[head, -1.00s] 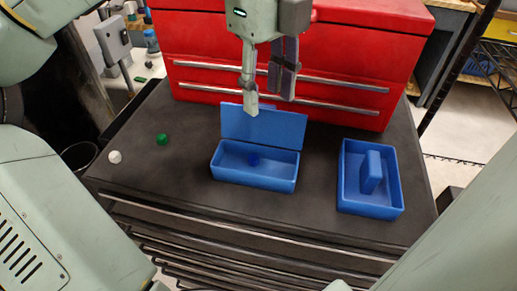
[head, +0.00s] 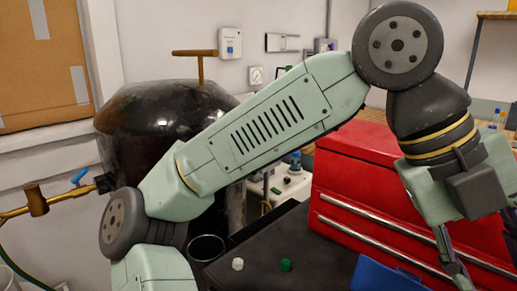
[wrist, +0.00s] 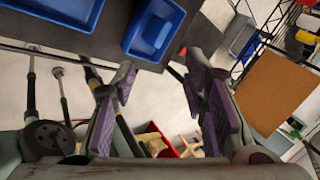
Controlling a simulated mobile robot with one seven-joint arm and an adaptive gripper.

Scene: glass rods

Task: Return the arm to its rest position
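My arm reaches across the middle of the head view. My gripper (head: 452,275) hangs at the lower right there, partly cut off by the frame. In the wrist view my gripper (wrist: 160,80) has its two purple-padded fingers well apart, with nothing between them. It is beyond the edge of the black worktop, which shows at the top of that view.
The red tool chest (head: 370,195) stands behind my gripper. A white piece (head: 237,264) and a green piece (head: 286,265) lie on the black worktop (head: 320,240). A blue box (head: 385,276) is partly visible; a blue tray (wrist: 135,40) shows in the wrist view.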

